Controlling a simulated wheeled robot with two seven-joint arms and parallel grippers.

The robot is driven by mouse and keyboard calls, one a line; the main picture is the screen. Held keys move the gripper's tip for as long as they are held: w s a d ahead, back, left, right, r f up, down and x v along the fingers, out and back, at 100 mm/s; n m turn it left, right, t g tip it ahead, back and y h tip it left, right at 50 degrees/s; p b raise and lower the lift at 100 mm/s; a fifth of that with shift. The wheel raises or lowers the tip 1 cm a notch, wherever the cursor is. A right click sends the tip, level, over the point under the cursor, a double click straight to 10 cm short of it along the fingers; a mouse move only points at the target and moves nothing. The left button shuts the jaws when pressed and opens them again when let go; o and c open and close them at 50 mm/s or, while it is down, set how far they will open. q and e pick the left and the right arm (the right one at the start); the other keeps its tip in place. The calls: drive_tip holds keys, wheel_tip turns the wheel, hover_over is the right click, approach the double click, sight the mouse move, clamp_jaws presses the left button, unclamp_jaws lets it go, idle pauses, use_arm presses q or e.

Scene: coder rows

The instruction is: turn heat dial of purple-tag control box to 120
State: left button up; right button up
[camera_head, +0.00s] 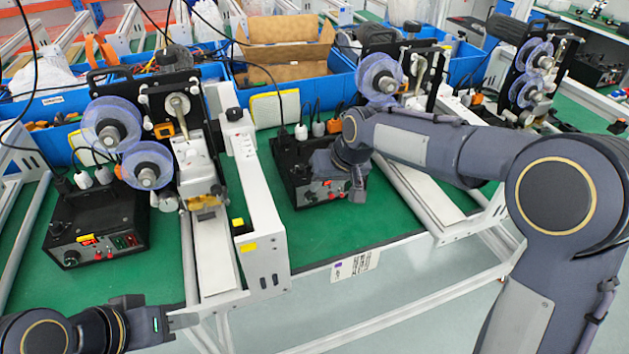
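A black control box (287,160) stands on the green table in the middle. Its front has a knob at the left, a small red display and red parts. A white label with a purple mark (356,265) is on the table's front edge below it. My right gripper (343,188) is at this box's right front and hides part of it. Its finger gap and any contact are unclear. Another black control box (112,222) stands at the left, with a knob, a lit display and red parts. My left gripper (186,320) is low at the left, apart from both boxes; its opening is unclear.
A reel machine (165,110) with clear purple-blue discs stands behind the left box. A white rail unit (250,190) separates the two boxes. More reel machines and blue bins (310,92) stand behind. Green table (330,235) is bare before the middle box.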

sight(313, 199)
drive_tip(key=x, duration=0.8)
drive_tip(key=shift+w+a, duration=0.1)
drive_tip(key=c, duration=0.7)
